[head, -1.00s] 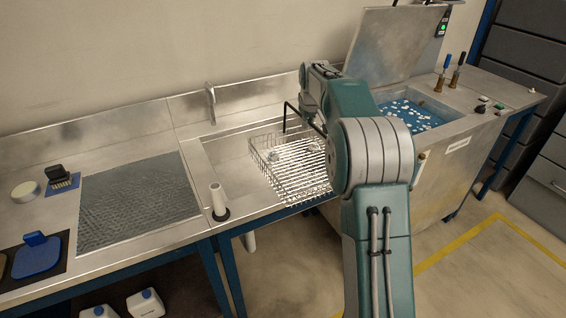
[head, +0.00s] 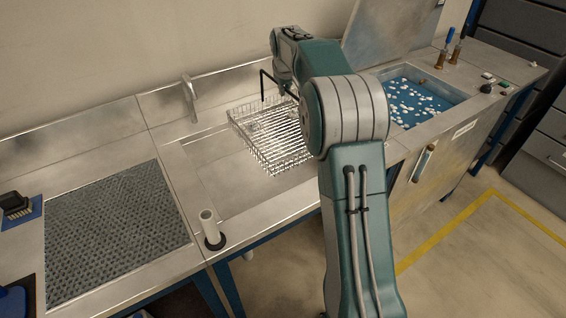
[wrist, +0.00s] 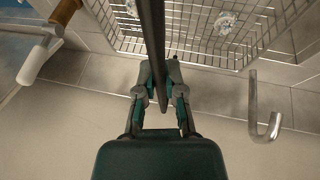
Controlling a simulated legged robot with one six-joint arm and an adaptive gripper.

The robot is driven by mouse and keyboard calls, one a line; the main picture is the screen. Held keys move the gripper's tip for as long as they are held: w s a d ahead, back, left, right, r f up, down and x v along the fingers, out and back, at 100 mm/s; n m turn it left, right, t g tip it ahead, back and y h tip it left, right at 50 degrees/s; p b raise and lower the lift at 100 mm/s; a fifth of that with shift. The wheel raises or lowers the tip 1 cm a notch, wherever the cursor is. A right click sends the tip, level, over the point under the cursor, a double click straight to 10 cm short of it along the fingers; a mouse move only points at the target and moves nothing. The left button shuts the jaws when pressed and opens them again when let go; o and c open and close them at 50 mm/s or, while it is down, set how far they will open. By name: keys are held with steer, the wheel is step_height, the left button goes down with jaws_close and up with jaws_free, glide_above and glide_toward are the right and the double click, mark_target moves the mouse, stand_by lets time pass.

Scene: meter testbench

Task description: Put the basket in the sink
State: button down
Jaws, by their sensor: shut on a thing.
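The wire basket (head: 268,138) is held up by its black handle (head: 265,88) and overlaps the right part of the sink (head: 215,180) in the head view. Its height above the sink floor is hard to tell. In the wrist view, my gripper (wrist: 162,92) is shut on the dark handle bar (wrist: 152,35), with the basket (wrist: 205,28) beyond it. Some clear small items lie in the basket. In the head view my arm covers the fingers and part of the basket's right side.
A metal tap (head: 190,98) stands behind the sink. A white standpipe (head: 208,226) rises at its front left corner. A textured mat (head: 115,235) lies on the left counter. A tank of blue liquid with white floating bits (head: 420,100) stands to the right, its lid raised.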

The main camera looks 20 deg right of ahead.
mark_target(284, 134)
step_height(284, 134, down, 18)
steer(key=shift+r, duration=0.2)
stand_by(0.4)
steer(key=c, duration=0.7)
jaws_free()
steer(key=shift+a+f, duration=0.1)
steer(key=shift+c, duration=0.2)
